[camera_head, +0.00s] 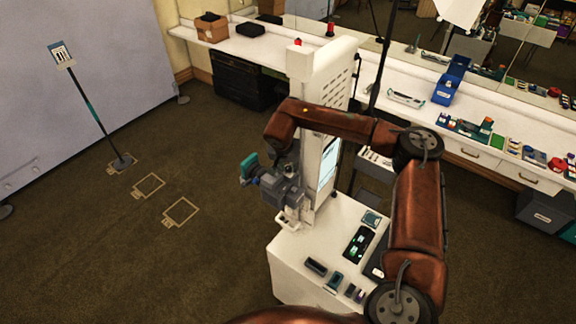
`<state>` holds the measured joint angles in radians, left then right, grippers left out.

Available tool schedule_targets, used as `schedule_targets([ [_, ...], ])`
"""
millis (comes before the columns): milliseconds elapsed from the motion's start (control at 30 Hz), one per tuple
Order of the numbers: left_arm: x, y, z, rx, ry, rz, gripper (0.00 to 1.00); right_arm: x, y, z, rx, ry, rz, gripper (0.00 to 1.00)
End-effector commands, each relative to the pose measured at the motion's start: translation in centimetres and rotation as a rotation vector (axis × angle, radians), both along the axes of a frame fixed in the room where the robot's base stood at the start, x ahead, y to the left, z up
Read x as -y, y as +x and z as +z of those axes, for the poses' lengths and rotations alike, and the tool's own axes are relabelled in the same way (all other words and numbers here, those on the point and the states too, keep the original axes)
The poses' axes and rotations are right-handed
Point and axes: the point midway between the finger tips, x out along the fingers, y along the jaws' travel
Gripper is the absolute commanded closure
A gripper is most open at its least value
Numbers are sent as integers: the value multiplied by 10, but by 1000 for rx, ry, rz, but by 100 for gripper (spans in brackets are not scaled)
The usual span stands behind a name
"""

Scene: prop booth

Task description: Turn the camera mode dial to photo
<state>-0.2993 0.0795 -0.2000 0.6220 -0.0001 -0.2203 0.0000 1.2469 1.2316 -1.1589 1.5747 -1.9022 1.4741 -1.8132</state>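My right arm comes in from the lower right and bends left in front of a white upright machine. Its grey gripper (252,172) is at the machine's left side, facing left, with teal and blue parts at its end. It is too small to tell whether these belong to the gripper or to something at it, or whether the fingers are open. I cannot make out a camera or its mode dial; the arm and the machine hide part of this area. My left gripper is not in view.
The white machine (322,68) has a lit screen (327,165) on its right side. A low white cabinet (292,262) before it bears several small devices. A long white counter (270,48) runs behind. A sign stand (93,112) is at left. The floor (130,260) at lower left is free.

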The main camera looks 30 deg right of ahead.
Motion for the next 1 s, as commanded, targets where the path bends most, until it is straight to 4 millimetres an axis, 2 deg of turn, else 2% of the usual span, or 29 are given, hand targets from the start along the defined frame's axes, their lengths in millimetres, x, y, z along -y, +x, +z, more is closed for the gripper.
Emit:
schedule_targets([
  [100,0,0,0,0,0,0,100,0,0,0,0,0,0,76],
  [433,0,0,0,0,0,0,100,0,0,0,-1,-1,0,99],
  [767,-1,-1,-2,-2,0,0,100,0,0,0,0,-1,-17,100],
  [1000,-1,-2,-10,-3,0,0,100,-1,2,-1,1,0,-119,100],
])
